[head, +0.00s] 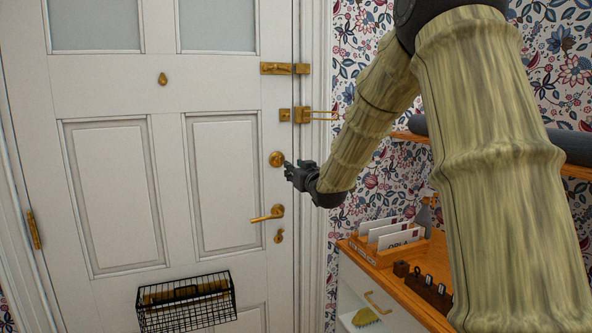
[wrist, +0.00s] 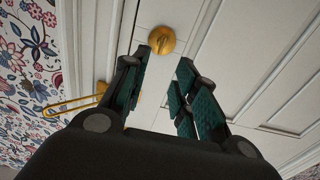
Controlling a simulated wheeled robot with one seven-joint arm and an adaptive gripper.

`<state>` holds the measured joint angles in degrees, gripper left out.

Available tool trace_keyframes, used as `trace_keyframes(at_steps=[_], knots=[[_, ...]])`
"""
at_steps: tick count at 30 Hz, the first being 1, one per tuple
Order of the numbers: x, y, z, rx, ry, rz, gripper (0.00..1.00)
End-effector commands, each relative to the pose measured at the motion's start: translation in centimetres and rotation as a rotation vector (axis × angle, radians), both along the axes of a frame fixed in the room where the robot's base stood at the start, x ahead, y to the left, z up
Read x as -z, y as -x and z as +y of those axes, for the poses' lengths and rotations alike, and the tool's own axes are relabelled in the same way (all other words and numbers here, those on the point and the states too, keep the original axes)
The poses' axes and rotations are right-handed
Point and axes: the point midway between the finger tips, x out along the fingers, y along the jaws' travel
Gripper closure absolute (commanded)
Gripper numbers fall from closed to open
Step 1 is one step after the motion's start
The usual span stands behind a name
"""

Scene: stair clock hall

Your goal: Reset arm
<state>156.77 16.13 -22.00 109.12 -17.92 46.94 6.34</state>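My gripper (head: 292,172) is at the end of my arm, in front of the white door (head: 165,180), close to the round brass lock knob (head: 276,159). In the wrist view my gripper (wrist: 162,90) has its two fingers apart, with nothing between them. The brass knob (wrist: 162,40) shows just beyond the fingertips. I cannot tell whether a finger touches it. My arm reaches across the right half of the head view and hides part of the wall.
The door has a brass lever handle (head: 267,214), a bolt (head: 285,68), a swing-bar guard (head: 312,115) and a wire basket (head: 186,302). To the right stands a cabinet (head: 395,283) with a letter rack (head: 388,240) and a key holder (head: 428,290). A shelf (head: 575,171) is above.

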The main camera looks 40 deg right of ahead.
Motion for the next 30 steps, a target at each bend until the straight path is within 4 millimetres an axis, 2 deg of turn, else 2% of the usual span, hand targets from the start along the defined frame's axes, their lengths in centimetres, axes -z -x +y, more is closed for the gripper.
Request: trace_keyframes(at_steps=[9, 11, 14, 17, 18, 23, 30], knots=[[0.2, -0.1, 0.1, -0.001, -0.001, 0.003, 0.71], [0.9, -0.1, 0.4, -0.003, -0.002, 0.014, 0.71], [3.7, -0.3, 1.5, -0.009, -0.01, 0.055, 0.71], [8.3, -0.3, 3.4, -0.02, -0.024, 0.125, 0.71], [10.4, -0.2, 4.3, -0.026, -0.029, 0.157, 0.71], [19.0, 0.9, 7.8, -0.044, -0.053, 0.29, 0.71], [31.3, 4.9, 13.0, -0.068, -0.09, 0.494, 0.71]])
